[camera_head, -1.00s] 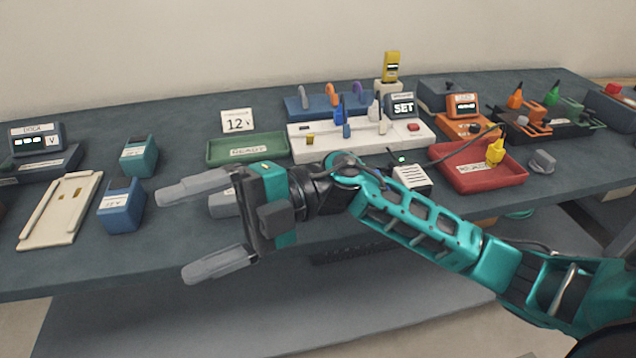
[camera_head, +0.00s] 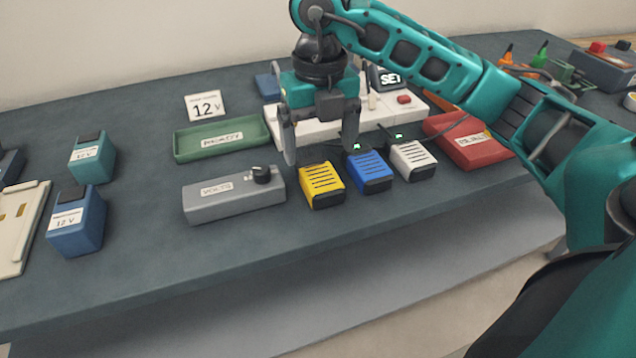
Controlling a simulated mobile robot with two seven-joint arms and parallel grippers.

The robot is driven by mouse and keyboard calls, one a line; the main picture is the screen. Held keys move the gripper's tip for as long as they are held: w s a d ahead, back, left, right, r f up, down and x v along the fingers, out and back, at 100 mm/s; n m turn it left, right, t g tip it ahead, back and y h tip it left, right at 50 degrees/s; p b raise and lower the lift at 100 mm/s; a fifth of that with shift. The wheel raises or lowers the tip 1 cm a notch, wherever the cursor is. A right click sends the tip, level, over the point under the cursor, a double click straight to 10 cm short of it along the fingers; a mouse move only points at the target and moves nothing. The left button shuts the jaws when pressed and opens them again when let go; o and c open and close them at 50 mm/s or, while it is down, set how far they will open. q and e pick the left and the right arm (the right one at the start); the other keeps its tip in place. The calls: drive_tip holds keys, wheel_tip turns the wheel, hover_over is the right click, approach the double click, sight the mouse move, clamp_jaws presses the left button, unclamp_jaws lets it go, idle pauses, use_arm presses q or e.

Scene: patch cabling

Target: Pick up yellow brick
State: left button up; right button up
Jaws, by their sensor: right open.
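The yellow brick (camera_head: 322,185), with dark slots on top and dark ends, lies on the dark table near its front edge. A blue brick (camera_head: 369,171) and a white brick (camera_head: 411,160) lie in a row to its right, each with a small green light at its back end. My right gripper (camera_head: 320,158) points down over the back of the yellow brick. Its fingers are spread apart, one at the brick's back left and one near the blue brick's back end. Nothing shows between them. I cannot tell whether either finger touches a brick. My left gripper is not in view.
A grey box with a black knob (camera_head: 232,196) stands just left of the yellow brick. A red tray (camera_head: 480,150) is at right. Dark table is free in front of the grey box.

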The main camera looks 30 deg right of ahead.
sight(319, 173)
drive_tip(key=f, duration=0.7)
drive_tip(key=shift+w+d+f+b, duration=0.15)
drive_tip(key=shift+w+f+b, duration=0.15)
drive_tip(key=shift+b, duration=0.1)
drive_tip(key=shift+r, duration=0.15)
drive_tip(key=c, duration=1.3)
